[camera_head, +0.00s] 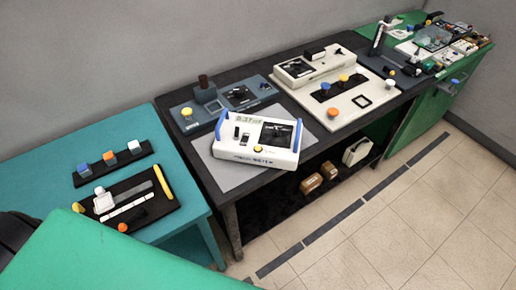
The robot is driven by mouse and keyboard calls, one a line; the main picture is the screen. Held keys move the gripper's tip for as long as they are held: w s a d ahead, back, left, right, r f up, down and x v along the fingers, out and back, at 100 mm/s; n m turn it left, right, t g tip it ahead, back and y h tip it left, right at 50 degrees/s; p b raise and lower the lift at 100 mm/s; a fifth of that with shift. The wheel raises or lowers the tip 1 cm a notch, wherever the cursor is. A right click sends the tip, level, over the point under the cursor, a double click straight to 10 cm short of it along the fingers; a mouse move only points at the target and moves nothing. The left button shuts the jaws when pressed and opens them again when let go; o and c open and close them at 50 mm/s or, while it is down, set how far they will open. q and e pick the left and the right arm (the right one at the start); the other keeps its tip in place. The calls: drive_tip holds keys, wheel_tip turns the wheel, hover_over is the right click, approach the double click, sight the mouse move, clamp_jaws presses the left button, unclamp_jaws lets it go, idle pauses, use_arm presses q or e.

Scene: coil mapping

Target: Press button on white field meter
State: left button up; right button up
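The white field meter (226,152) is a white box with blue side handles, lying on a grey mat on the dark table. It has a label on its top, a dark panel at its right and small switches. A small round yellow-orange button (258,148) is on its front lower edge, unobstructed. Neither of my grippers is in view.
Behind it stands a dark grey device (222,101) with a yellow knob. A cream device (366,88) with orange and yellow knobs stands to its right. A teal table (180,213) at left holds black trays. A green surface (110,260) fills the foreground.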

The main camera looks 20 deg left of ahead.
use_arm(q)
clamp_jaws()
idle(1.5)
